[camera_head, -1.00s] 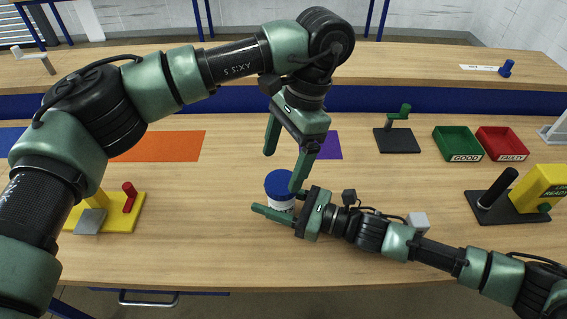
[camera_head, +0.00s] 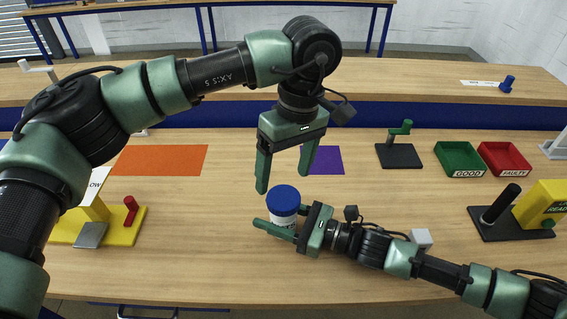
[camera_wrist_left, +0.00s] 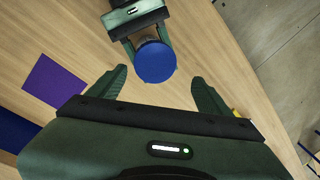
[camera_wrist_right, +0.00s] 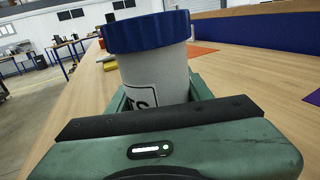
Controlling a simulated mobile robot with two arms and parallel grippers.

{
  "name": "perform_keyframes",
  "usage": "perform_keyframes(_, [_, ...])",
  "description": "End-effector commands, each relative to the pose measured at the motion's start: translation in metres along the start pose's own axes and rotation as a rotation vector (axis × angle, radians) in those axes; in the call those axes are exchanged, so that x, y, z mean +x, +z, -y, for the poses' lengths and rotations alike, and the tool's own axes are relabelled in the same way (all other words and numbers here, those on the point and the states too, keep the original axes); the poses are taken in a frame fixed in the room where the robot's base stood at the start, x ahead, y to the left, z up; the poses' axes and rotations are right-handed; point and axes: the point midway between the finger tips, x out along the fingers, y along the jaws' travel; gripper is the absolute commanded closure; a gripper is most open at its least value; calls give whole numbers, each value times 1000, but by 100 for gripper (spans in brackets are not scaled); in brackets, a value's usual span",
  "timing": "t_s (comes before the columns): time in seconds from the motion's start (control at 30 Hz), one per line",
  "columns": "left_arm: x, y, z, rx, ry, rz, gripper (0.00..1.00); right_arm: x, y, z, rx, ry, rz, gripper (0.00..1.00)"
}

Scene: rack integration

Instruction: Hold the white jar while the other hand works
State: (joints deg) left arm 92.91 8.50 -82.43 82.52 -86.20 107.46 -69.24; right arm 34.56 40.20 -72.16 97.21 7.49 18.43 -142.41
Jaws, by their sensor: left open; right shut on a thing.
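The white jar (camera_head: 283,221) with a blue lid (camera_head: 284,199) stands upright low in the middle of the head view. My right gripper (camera_head: 284,233) is shut around the jar's white body from the right, below the lid. In the right wrist view the jar (camera_wrist_right: 158,78) sits between the fingers, with part of a dark label showing. My left gripper (camera_head: 284,179) is open and empty, pointing down above and just behind the lid. In the left wrist view the lid (camera_wrist_left: 156,61) shows beyond the open fingers, apart from them.
An orange mat (camera_head: 160,160) and purple mat (camera_head: 327,160) lie on the table. A yellow fixture (camera_head: 125,232) stands at left. At right are a green tray (camera_head: 460,160), a red tray (camera_head: 505,159), a dark-based green stand (camera_head: 399,156) and a yellow device (camera_head: 540,205).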

Motion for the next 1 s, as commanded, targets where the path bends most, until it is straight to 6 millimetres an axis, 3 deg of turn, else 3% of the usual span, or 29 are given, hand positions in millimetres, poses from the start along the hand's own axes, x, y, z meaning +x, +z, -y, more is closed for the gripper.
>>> perform_keyframes(0.7, [-13,0,5,-1732,69,110,21,0,0,0,0,0,1,100])
perform_keyframes(1.0, [-18,1,7,-2320,50,187,21,0,0,0,0,0,1,100])
